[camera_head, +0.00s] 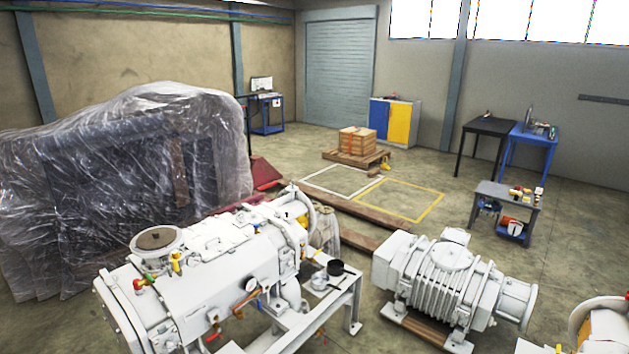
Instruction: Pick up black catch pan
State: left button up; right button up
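A small black round container (336,267), which looks like the black catch pan, sits on the pale metal frame (345,290) at the right end of the large white screw vacuum machine (215,275). A smaller grey-white cup-like item (319,281) is right beside it, to its lower left. The black container looks upright, and its inside is too small to make out. Neither of my grippers shows in the view.
A ribbed white pump (447,275) stands on a wooden base to the right. A plastic-wrapped bulk (120,170) fills the left. A grey cart (507,195) with tools stands farther right. Open floor (440,180) lies behind the pump.

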aim_at(335, 267)
jog(key=i+l+z, duration=0.25)
jog(key=i+z, duration=0.25)
jog(key=i, duration=0.65)
jog(key=i+j+z, duration=0.25)
jog(key=i+z, duration=0.25)
jog(key=i, duration=0.6)
